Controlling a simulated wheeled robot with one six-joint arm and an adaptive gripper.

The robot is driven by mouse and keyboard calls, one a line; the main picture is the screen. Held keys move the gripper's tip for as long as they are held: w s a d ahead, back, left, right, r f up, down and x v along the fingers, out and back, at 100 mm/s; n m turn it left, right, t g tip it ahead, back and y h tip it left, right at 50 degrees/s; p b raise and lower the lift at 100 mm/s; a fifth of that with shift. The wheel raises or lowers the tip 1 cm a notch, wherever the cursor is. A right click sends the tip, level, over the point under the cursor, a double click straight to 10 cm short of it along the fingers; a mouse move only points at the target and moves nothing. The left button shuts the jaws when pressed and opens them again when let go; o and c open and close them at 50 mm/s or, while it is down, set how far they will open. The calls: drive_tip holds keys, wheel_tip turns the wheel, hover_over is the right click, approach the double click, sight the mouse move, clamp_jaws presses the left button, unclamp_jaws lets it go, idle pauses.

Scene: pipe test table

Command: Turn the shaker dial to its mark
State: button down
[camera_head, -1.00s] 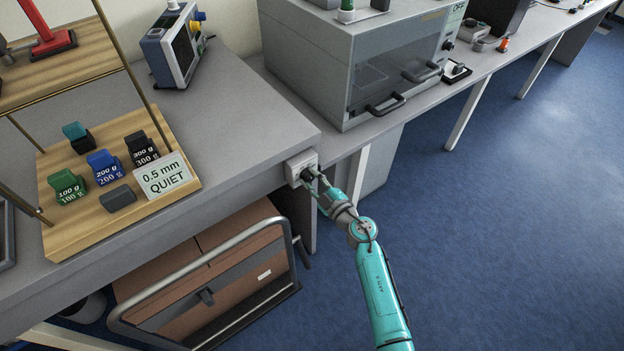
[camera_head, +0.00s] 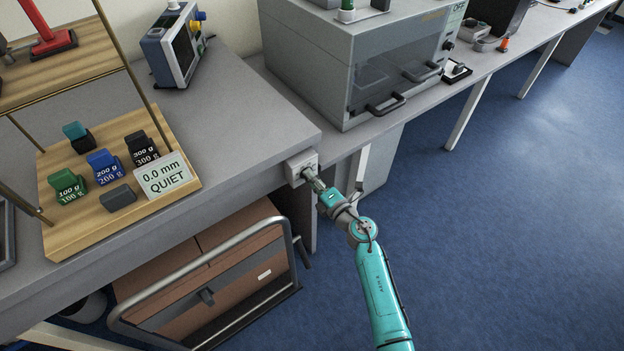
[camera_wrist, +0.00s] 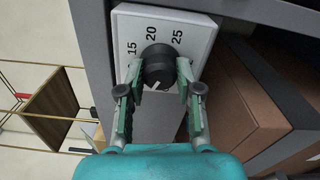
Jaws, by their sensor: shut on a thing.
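The shaker dial (camera_wrist: 159,62) is a round black knob on a white panel (camera_wrist: 188,22) marked 15, 20 and 25. A short pale line shows on the dial's lower face, between my fingers. My gripper (camera_wrist: 159,78) is shut on the dial, one finger on each side. In the head view, the panel (camera_head: 296,162) sits on the table's front corner, and my gripper (camera_head: 309,176) reaches it from the lower right, largely hiding the dial. A sign (camera_head: 162,175) on the wooden stand reads "0.0 mm QUIET".
The wooden stand (camera_head: 75,235) carries several labelled weights on the left. A grey oven-like cabinet (camera_head: 345,60) stands on the bench behind. A cart with a metal rail (camera_head: 210,265) is under the table, close left of my arm. The blue floor on the right is clear.

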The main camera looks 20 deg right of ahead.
drive_tip(key=shift+f+n, duration=0.15)
drive_tip(key=shift+n, duration=4.45)
drive_tip(key=c, duration=0.8)
unclamp_jaws()
drive_tip(key=shift+o, duration=0.2)
drive_tip(key=shift+s, duration=0.1)
drive_tip(key=v, duration=1.2)
